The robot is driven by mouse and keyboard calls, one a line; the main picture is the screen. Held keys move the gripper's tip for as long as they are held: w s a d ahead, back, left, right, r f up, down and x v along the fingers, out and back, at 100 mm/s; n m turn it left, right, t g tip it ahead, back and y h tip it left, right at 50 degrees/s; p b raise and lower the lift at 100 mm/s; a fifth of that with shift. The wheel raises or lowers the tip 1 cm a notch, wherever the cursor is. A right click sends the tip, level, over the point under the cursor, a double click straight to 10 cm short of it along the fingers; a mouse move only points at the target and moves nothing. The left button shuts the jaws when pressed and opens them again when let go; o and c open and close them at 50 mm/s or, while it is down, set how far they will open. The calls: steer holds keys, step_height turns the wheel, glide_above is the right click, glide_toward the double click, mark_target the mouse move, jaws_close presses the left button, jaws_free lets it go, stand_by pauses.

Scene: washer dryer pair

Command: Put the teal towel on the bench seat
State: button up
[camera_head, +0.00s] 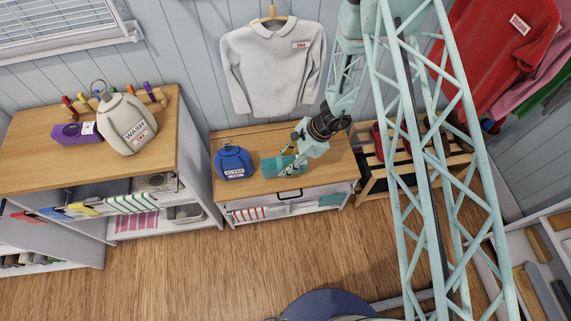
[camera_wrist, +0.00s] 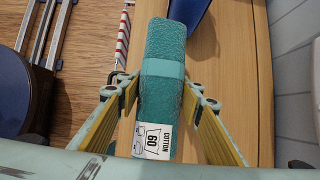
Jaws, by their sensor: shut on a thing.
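The teal towel (camera_head: 278,167) is a rolled or folded bundle over the wooden bench seat (camera_head: 335,165), to the right of a blue bag. My gripper (camera_head: 291,150) reaches down from the upper right and is shut on the towel. In the wrist view the towel (camera_wrist: 165,95) lies between the yellow-padded fingers of my gripper (camera_wrist: 163,95), with a white "COTTON 60" label at its near end. The bench seat (camera_wrist: 235,80) shows below it as wooden boards. I cannot tell whether the towel touches the seat or is held just above it.
The blue "GYM" bag (camera_head: 234,163) stands on the seat's left part. A grey shirt (camera_head: 275,65) hangs on the wall behind. A taller cabinet (camera_head: 160,110) with a "WASH" bag (camera_head: 125,123) stands left, a slatted shoe rack (camera_head: 372,180) right. Wooden floor is open in front.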

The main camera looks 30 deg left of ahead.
steer(key=shift+w+a+f, duration=0.1)
steer(key=shift+w+a, duration=0.1)
steer(key=shift+w, duration=0.3)
steer(key=shift+w+a, duration=0.15)
steer(key=shift+w, duration=0.35)
steer(key=shift+f+b, duration=0.3)
steer(key=shift+f, duration=1.45)
steer(key=shift+f, duration=0.1)
steer(key=o, duration=1)
steer(key=shift+p+v, duration=0.85)
steer(key=shift+v, duration=5.25)
